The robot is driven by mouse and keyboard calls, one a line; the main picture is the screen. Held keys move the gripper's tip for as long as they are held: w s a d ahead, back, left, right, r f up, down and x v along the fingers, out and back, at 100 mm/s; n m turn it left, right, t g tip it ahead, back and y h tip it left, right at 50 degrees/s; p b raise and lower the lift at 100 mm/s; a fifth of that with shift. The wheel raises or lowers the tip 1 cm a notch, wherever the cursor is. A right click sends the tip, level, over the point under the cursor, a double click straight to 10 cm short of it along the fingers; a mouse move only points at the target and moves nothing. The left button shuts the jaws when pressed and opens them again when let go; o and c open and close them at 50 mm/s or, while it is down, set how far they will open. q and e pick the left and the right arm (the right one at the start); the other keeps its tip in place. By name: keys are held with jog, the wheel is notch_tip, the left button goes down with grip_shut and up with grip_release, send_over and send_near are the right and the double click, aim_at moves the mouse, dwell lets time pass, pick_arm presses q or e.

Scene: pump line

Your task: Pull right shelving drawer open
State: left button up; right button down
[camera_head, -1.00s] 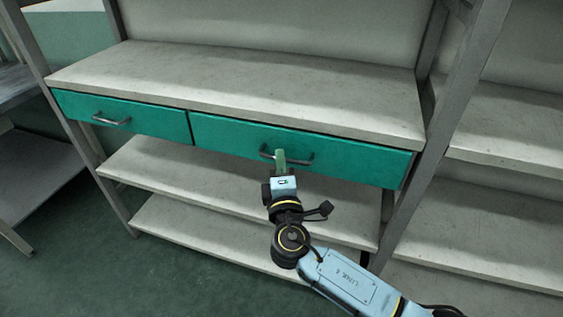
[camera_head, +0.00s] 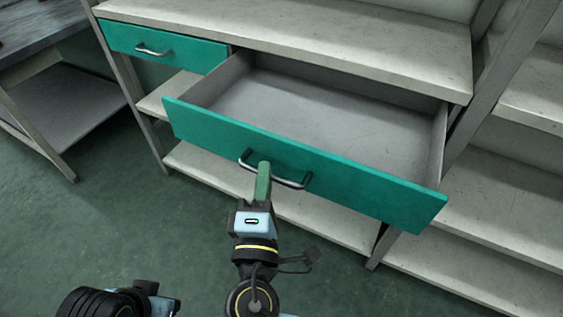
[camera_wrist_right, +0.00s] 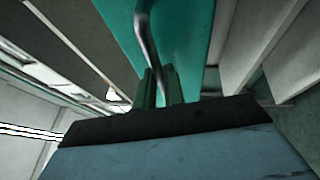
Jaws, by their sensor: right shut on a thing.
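The right shelving drawer (camera_head: 300,165) has a green front and stands pulled far out of the shelving. Its grey inside is empty. A dark metal bar handle (camera_head: 292,183) runs across the middle of its front. My right gripper (camera_head: 263,172) is shut on this handle from the front. In the right wrist view the green fingers (camera_wrist_right: 160,88) sit around the handle bar (camera_wrist_right: 148,45), with the green drawer front behind.
The left drawer (camera_head: 165,45) is closed beside the open one. The worktop (camera_head: 300,35) above is bare. Lower shelves (camera_head: 330,222) lie under the open drawer. Another shelf unit (camera_head: 525,165) stands at the right, a table (camera_head: 60,55) at the left. Green floor (camera_head: 90,220) is free at the left front.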

pick_arm(q)
jog(key=shift+s+r, duration=0.25)
jog(key=shift+s, duration=0.05)
pick_arm(e)
jog(key=shift+s+a, duration=0.35)
jog(key=shift+s, duration=0.3)
jog(key=c, duration=1.5)
grip_release()
jog(key=shift+r, duration=0.1)
